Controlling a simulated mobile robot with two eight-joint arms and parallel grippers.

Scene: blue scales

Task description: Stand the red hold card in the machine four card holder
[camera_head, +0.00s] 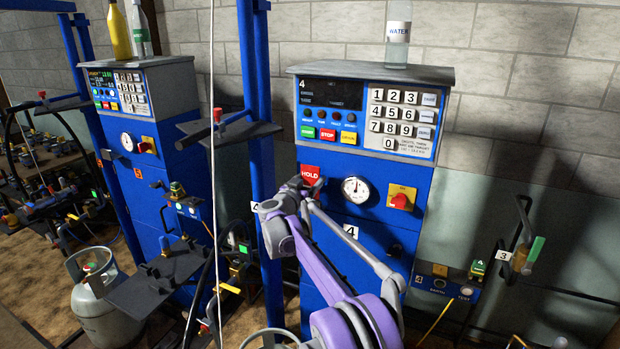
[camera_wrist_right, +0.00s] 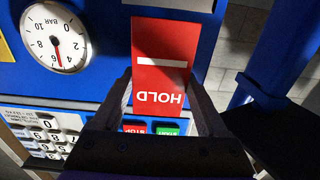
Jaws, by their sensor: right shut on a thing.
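The red hold card (camera_head: 311,172) is in front of machine four (camera_head: 330,215), below its red stop button and left of its round gauge. It faces outward and its word HOLD reads upright in the head view. In the right wrist view the card (camera_wrist_right: 162,45) appears upside down, with a white bar beside the word. My right gripper (camera_head: 297,186) is shut on the card, one finger at each side edge in the wrist view (camera_wrist_right: 160,88). I cannot pick out the card holder; the arm and card cover part of the front. My left gripper is not in view.
A gauge (camera_head: 355,189) and a red rotary switch (camera_head: 401,200) are right of the card. A blue post (camera_head: 258,120) with a dark shelf (camera_head: 230,133) stands to the left. A water bottle (camera_head: 397,35) stands on machine four.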

